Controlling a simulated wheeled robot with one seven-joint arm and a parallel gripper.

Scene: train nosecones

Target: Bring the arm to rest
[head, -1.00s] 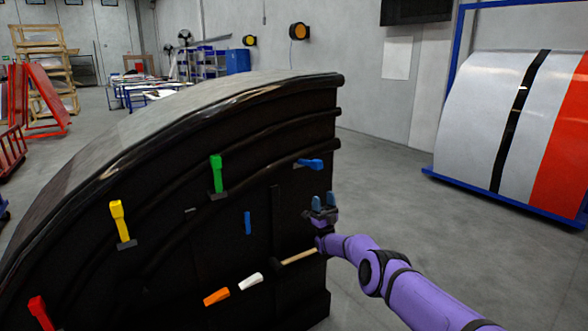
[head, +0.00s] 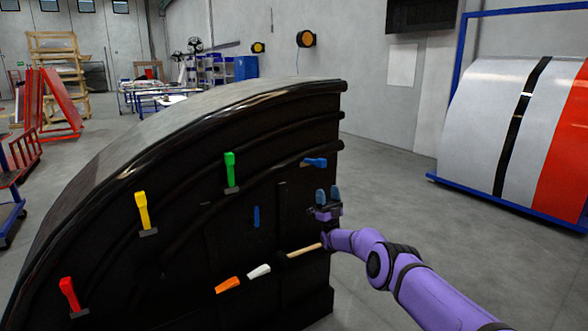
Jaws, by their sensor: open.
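My gripper (head: 328,196) is at the end of my purple arm, near the right edge of the large black curved nosecone (head: 255,262). Its two blue-grey fingertips point upward and stand apart, with nothing seen between them. It shows in front of the nosecone's dark face, below a blue handle (head: 315,162) and above a wooden stick (head: 304,250). I cannot tell whether it touches the nosecone. The arm reaches in from the lower right corner and is bent at the elbow.
Green (head: 230,170), yellow (head: 143,213), red (head: 70,295), orange (head: 228,285) and white (head: 259,271) handles sit on the nosecone's face. A blue-framed rack with a white and red curved panel (head: 555,150) stands at the right. Grey floor (head: 395,195) between is clear.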

